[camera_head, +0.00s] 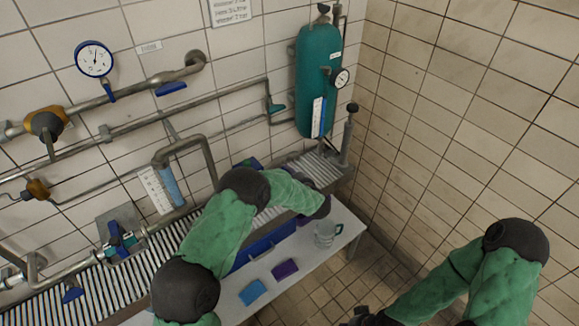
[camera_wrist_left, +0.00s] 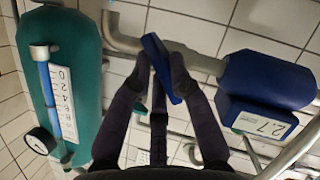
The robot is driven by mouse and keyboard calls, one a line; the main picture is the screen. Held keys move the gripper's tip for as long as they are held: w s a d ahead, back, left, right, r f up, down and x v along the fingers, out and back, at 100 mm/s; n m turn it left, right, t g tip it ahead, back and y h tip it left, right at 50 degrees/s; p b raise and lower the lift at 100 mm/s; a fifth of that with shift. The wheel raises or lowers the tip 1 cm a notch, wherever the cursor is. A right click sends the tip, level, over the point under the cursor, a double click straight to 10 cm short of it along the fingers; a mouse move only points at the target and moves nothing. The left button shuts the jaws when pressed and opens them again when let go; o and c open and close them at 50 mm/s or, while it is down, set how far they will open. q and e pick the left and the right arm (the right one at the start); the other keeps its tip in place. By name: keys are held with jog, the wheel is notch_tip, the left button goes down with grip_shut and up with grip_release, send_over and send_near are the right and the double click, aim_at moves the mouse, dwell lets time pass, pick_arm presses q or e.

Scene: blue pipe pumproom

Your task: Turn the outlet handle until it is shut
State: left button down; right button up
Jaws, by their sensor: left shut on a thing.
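In the left wrist view, my left gripper (camera_wrist_left: 160,72) is shut on a blue lever handle (camera_wrist_left: 158,66), which I take to be the outlet handle. The dark fingers hold it from both sides, and the handle slants between them close to a grey pipe (camera_wrist_left: 128,42). In the head view, my green left arm reaches over the bench and hides the fingers and this handle. My right arm comes in at the lower right of the head view. Only dark parts show at the bottom edge, so its jaws cannot be made out.
A teal tank (camera_head: 318,75) and a blue meter (camera_wrist_left: 265,85) flank the held handle. Pipes with other blue handles (camera_head: 171,88) run along the tiled wall. The bench (camera_head: 228,300) carries a glass mug (camera_head: 325,234), a blue block (camera_head: 252,292) and a purple block (camera_head: 285,268).

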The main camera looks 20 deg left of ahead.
pick_arm(q)
jog(key=shift+w+d+f+m+g+y+p, duration=0.1)
jog(key=shift+m+g+y+p, duration=0.35)
jog(key=shift+m+g+p, duration=0.65)
jog(key=shift+w+d+m+g+y+p, duration=0.1)
jog(key=shift+m+g+y+p, duration=0.4)
jog(key=shift+m+p, duration=1.15)
jog(key=shift+a, duration=0.1)
jog(key=c, duration=1.1)
grip_release()
jog(key=shift+c, duration=0.2)
jog(key=v, duration=1.2)
